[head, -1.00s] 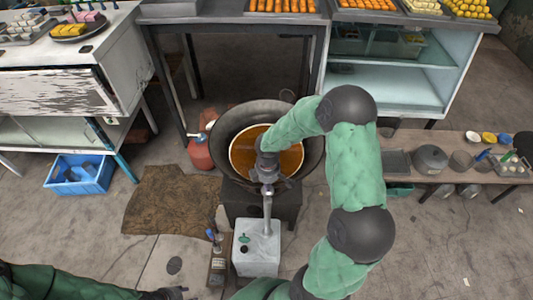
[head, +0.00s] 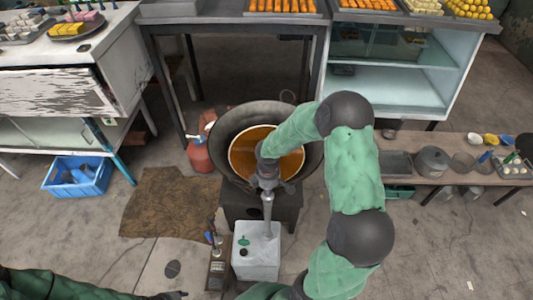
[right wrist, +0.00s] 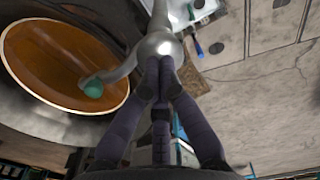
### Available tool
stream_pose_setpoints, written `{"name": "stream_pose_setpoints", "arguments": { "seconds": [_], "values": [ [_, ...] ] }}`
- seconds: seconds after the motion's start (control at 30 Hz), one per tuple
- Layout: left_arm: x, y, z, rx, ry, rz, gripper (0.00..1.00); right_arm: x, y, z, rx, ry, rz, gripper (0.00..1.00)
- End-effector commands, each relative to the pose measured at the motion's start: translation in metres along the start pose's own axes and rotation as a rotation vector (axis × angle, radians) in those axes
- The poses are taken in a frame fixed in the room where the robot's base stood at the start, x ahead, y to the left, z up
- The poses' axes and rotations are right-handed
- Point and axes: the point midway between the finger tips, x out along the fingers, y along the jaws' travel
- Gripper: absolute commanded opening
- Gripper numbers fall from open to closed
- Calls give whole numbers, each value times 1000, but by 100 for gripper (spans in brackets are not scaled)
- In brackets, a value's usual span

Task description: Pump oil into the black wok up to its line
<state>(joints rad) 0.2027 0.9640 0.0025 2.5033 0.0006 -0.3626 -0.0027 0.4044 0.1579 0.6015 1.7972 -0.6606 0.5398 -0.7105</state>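The black wok (head: 313,158) sits on a dark stove (head: 286,212). Brown-orange oil (head: 262,142) lies inside it, ringed by a pale band; the oil (right wrist: 60,50) and part of the wok also show in the right wrist view. A white container (head: 255,262) stands in front of the stove. A silver pump (head: 268,212) rises from about its top. In the right wrist view its spout (right wrist: 122,72) has a green tip over the oil. My right gripper (right wrist: 160,75) is shut on the silver pump. My left gripper (head: 172,296) is barely visible at the bottom edge.
A red canister (head: 200,155) is left of the wok. A brown mat (head: 165,205) lies on the floor. A bench with pots (head: 432,158) is at right, and a blue crate (head: 80,176) at left.

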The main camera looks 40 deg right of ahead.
Motion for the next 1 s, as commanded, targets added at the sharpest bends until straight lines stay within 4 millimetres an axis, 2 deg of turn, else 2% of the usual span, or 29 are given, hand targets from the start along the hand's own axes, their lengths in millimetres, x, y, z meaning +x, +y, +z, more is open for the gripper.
{"name": "stream_pose_setpoints", "arguments": {
  "seconds": [1.0],
  "values": [
    [-64,23,2,0,0,0,40,-81,0,0,-1,0,-1,0]
  ]
}}
